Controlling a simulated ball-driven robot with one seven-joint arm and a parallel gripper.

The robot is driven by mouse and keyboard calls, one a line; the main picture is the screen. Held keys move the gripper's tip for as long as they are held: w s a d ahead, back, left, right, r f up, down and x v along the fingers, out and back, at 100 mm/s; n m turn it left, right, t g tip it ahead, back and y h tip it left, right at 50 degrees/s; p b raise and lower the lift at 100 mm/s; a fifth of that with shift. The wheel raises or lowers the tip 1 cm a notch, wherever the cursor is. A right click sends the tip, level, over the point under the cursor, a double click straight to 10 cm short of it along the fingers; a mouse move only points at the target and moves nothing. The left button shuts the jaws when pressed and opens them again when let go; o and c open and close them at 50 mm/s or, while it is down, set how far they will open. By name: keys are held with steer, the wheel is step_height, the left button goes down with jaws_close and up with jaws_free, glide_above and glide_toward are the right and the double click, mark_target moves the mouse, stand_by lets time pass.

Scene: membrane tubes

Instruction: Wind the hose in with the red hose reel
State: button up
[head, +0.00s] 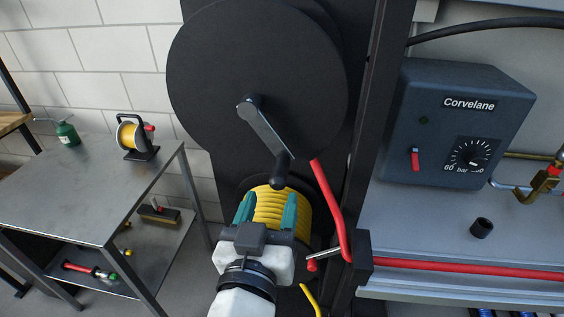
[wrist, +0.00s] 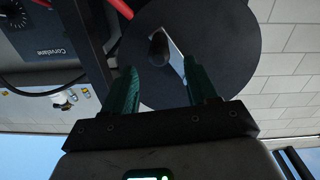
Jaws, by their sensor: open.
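The large black disc of the hose reel (head: 220,70) stands upright at the top middle of the head view, with a red hose (head: 326,200) running down from its right side. A grey crank arm (head: 265,128) slants down-right from its hub to a dark handle (head: 281,168). My gripper (head: 268,208) is open and empty, just below the handle in the head view. In the wrist view the handle (wrist: 157,48) appears ahead of and between the two teal fingertips (wrist: 162,78), seemingly apart from them. The red hose's far end is out of view.
A yellow hose coil (head: 270,212) lies behind my gripper. A black post (head: 372,130) and the blue-grey Corvelane box (head: 455,125) stand to the right. The red hose passes through a black guide (head: 363,257).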

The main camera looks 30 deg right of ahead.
mark_target(281, 170)
steer(key=p+x, duration=0.1)
steer(key=x, duration=0.8)
steer(key=shift+d+p, duration=0.15)
steer(key=shift+p, duration=0.15)
jaws_close()
